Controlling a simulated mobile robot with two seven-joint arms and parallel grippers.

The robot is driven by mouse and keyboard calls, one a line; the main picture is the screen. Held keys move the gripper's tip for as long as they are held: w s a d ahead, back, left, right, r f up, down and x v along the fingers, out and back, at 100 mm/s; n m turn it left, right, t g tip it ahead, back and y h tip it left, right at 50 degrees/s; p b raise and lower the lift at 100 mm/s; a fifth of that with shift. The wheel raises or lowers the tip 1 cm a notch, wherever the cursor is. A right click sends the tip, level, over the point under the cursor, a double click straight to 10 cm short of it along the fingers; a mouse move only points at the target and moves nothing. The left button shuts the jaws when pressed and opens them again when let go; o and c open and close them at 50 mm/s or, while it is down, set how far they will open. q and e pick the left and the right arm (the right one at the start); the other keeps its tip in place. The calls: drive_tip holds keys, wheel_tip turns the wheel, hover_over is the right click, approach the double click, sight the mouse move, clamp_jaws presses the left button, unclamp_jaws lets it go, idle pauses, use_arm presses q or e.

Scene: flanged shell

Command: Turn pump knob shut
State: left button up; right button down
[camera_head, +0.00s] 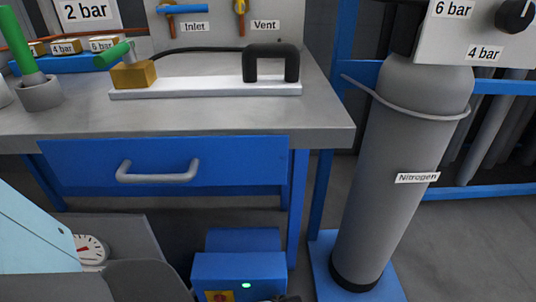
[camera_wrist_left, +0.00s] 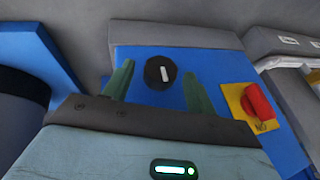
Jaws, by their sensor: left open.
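The pump knob (camera_wrist_left: 160,72) is round and black with a white pointer mark, set on the blue face of the pump box (camera_wrist_left: 205,62). The mark stands nearly upright in the left wrist view. My left gripper (camera_wrist_left: 159,79) is open, with one green finger to each side of the knob in the picture. I see no clear contact, and the remaining depth to the knob is hard to judge. The blue pump box (camera_head: 240,266) also shows under the bench in the head view, with a green light. My right gripper is in neither view.
A red switch on a yellow plate (camera_wrist_left: 257,104) sits right of the knob. Above the pump are the grey bench (camera_head: 215,122) and its blue drawer (camera_head: 240,172). A grey nitrogen cylinder (camera_head: 400,160) stands at the right. A dial gauge (camera_head: 90,249) shows at the lower left.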

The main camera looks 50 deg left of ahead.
use_arm(q)
drive_tip(key=p+v, duration=0.2)
drive_tip(key=v, duration=0.3)
drive_tip(key=shift+d+r, duration=0.15)
drive_tip(key=shift+r, duration=0.25)
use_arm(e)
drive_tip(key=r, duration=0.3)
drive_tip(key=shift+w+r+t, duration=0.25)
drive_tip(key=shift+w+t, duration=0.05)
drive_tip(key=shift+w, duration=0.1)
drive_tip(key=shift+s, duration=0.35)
